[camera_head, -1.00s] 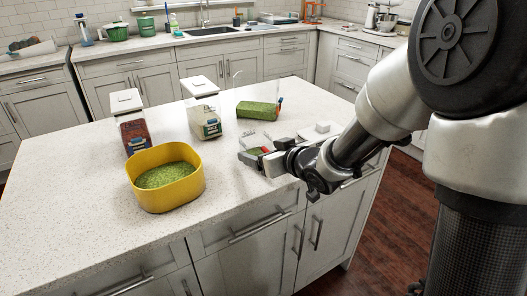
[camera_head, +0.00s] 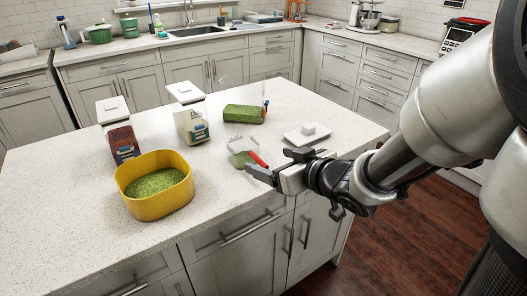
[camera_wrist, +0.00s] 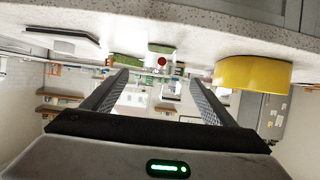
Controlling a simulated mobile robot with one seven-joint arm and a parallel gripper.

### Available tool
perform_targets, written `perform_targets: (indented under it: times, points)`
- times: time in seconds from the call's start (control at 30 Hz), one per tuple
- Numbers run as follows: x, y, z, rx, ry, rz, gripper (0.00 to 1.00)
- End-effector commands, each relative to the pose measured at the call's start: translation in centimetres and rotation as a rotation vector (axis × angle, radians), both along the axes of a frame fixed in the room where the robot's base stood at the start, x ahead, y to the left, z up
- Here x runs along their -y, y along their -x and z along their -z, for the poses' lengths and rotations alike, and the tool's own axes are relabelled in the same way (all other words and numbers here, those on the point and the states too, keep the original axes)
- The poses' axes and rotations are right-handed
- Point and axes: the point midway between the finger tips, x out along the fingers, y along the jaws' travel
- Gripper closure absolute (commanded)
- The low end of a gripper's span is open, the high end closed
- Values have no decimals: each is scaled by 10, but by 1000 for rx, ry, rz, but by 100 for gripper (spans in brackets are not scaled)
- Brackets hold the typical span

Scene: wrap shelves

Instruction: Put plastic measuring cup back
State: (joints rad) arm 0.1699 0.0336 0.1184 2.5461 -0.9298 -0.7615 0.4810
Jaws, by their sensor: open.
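The clear plastic measuring cup (camera_head: 241,144) sits on the island counter near its front right, with its red handle (camera_head: 257,158) pointing toward my gripper. Something green shows in or under the cup; I cannot tell which. My gripper (camera_head: 274,167) is open and empty, just in front of the handle and seemingly apart from it. In the wrist view, which is upside down, the red handle end (camera_wrist: 161,62) shows between the fingertips (camera_wrist: 158,76), farther out. Part of the cup is hard to see.
A yellow tub (camera_head: 150,205) with green contents stands at left. Behind it are a container with dark red contents (camera_head: 122,143) and a pale-labelled container (camera_head: 193,125). A green-filled clear container (camera_head: 242,114) lies behind the cup. A white lid (camera_head: 306,137) lies right. Counter (camera_head: 60,210) is free at left.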

Motion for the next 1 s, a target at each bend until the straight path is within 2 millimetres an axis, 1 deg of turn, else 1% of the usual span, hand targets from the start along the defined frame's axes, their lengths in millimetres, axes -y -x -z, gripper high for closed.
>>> perform_targets:
  times: [0.07,0.17,0.27,0.3,0.37,0.4,0.47,0.5,0.57,0.6,0.7,0.73,0.8,0.83,0.9,1.0]
  points:
    - [5,3,-3,3,8,7,21]
    - [22,0,-10,7,58,71,21]
    - [60,-3,-26,-2,160,219,21]
    - [79,0,-34,-17,202,295,21]
    - [108,12,-46,-63,254,413,21]
    - [125,26,-52,-108,277,484,21]
    - [142,52,-58,-190,294,567,21]
    - [148,72,-60,-251,294,606,21]
    - [150,102,-60,-345,282,638,21]
    - [148,122,-60,-404,270,645,21]
    - [135,164,-58,-531,237,625,21]
    - [131,174,-57,-561,228,615,21]
    - [122,192,-56,-613,212,592,21]
    - [120,197,-56,-627,209,584,21]
    - [116,204,-56,-651,203,572,21]
    - [115,207,-55,-659,201,567,21]
